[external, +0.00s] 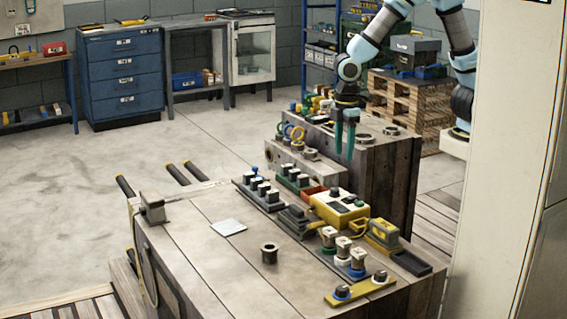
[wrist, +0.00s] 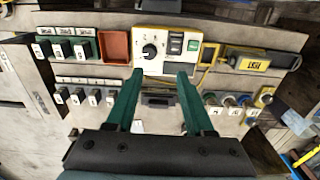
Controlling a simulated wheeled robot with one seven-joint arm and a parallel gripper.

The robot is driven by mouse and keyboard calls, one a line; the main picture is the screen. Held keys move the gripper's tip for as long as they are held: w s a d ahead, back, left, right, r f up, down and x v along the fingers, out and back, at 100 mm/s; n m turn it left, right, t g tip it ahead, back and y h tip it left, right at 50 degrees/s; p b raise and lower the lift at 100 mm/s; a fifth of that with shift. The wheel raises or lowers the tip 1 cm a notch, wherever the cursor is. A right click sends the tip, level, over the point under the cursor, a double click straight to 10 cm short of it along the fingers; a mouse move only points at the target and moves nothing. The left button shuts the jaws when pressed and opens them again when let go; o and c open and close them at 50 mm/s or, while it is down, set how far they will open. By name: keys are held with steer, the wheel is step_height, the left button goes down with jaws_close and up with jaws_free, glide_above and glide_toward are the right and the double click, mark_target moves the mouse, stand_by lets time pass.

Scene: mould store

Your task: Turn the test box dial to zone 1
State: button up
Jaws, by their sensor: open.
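The test box (external: 340,209) is yellow with a pale top face and sits on the wooden bench. In the wrist view the test box (wrist: 167,67) is at top centre. Its round black dial (wrist: 149,50) is on the left of that face, beside a dark switch and a green one. The dial bears a light mark, but its setting is too small to read. My gripper (external: 345,158) has two green fingers pointing down, apart and empty, above the bench's far side. In the wrist view my gripper (wrist: 160,74) is open, its fingertips overlapping the box's lower edge in the picture.
Rows of black labelled blocks (wrist: 72,97) stand left of the box, with a red tray (wrist: 115,46) closer to it. Right are a yellow labelled unit (wrist: 248,65) and several round knobs (wrist: 228,100).

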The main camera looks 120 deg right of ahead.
mark_target(335, 189)
steer(key=shift+o, duration=0.6)
steer(key=shift+w+d+f, duration=0.25)
steer(key=shift+d+f, duration=0.05)
steer(key=shift+d, duration=0.3)
steer(key=shift+w+d+f, duration=0.25)
steer(key=shift+d, duration=0.3)
step_height(335, 189, down, 10)
steer(key=shift+f+p, duration=0.2)
steer(key=shift+p, duration=0.2)
steer(key=shift+c, duration=0.2)
jaws_close()
